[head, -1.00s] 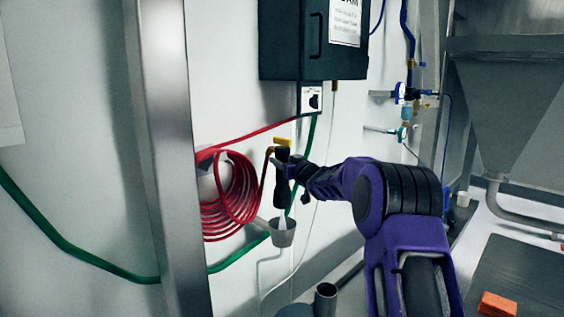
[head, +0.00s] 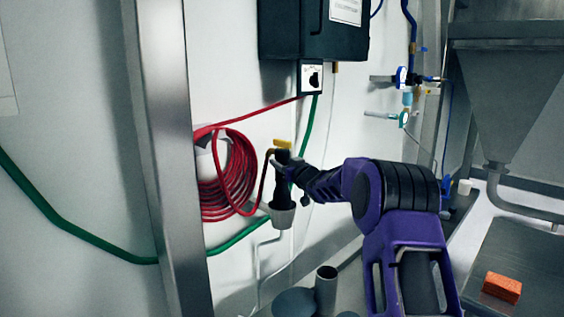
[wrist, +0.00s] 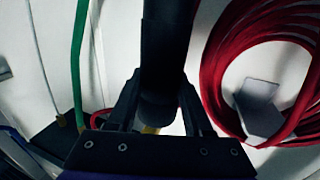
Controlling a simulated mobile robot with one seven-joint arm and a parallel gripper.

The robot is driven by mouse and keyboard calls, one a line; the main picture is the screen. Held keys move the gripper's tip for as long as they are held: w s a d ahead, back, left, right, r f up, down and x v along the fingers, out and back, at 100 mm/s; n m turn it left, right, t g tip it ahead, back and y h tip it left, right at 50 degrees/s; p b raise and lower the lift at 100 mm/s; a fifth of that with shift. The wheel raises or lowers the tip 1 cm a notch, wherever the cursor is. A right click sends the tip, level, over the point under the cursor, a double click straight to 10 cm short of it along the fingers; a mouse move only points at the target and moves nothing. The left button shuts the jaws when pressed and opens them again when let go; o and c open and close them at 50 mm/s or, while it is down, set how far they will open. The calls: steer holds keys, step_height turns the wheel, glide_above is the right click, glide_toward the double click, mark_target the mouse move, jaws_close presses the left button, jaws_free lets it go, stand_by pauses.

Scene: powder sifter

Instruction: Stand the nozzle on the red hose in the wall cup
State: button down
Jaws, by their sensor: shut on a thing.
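The red hose (head: 222,178) hangs coiled on the wall, and it also shows in the wrist view (wrist: 215,62). Its dark nozzle (head: 281,187) is upright, with the lower end inside the rim of the grey wall cup (head: 282,217). My gripper (head: 283,166) is shut on the nozzle near its top, above the cup. In the wrist view the dark nozzle body (wrist: 166,60) stands between the fingers. The nozzle's tip is hidden in the cup, so I cannot tell whether it rests on the bottom.
A dark wall box (head: 312,32) hangs above. A green hose (head: 95,248) runs along the wall behind the cup. A steel post (head: 165,150) stands to the left. A grey upright pipe (head: 326,290) is below the cup, and an orange block (head: 502,288) lies at right.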

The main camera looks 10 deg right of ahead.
mark_target(285, 184)
steer(key=shift+f+b, duration=1.6)
steer(key=shift+f, duration=0.9)
steer(key=shift+f+b, duration=0.4)
steer(key=shift+f, duration=0.2)
steer(key=shift+c, duration=1.4)
jaws_free()
steer(key=shift+o, duration=0.3)
steer(key=shift+f, duration=0.2)
steer(key=v, duration=1.7)
steer(key=shift+s+r, duration=0.2)
